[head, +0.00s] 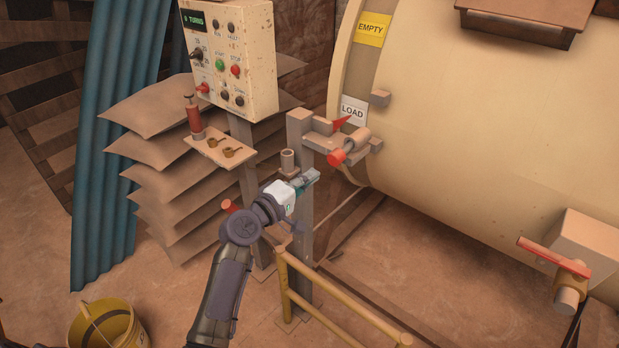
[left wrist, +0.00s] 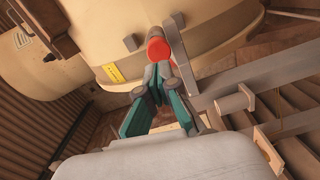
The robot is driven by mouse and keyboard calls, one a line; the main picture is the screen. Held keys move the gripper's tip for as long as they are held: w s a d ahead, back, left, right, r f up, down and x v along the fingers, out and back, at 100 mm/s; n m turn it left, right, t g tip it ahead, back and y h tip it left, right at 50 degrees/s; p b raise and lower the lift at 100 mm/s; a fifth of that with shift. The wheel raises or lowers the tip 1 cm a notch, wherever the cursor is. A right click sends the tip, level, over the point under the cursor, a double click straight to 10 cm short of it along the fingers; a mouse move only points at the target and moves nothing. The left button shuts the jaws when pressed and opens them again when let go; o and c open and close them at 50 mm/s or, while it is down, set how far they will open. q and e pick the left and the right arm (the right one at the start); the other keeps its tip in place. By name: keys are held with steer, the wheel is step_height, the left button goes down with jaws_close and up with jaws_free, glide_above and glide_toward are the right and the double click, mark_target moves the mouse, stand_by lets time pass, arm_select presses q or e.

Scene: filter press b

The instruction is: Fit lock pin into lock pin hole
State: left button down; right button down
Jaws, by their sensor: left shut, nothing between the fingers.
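The lock pin appears to be the red-ended part (head: 336,158) at the grey sleeve (head: 356,139) on the post's bracket, beside the drum. Its round red end also shows in the left wrist view (left wrist: 158,48), just beyond my fingertips. How deep the pin sits is hidden, and the hole itself cannot be seen. My left gripper (head: 314,175) is shut and empty in front of the grey post, a little below and left of the red end. In the left wrist view the closed fingers (left wrist: 158,72) point at the red end. My right gripper is not in view.
The large cream drum (head: 470,130) fills the right. The grey post (head: 301,225) stands close to my left gripper, with an upright grey tube (head: 288,160) beside it. A control box (head: 228,58), small shelf (head: 219,150) and yellow rail (head: 330,312) are nearby.

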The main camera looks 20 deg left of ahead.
mark_target(332, 161)
arm_select(q)
steer(key=shift+b+x, duration=0.65)
steer(key=shift+x, duration=2.2)
steer(key=shift+b+x, duration=0.9)
steer(key=shift+x, duration=1.55)
steer(key=shift+s, duration=0.15)
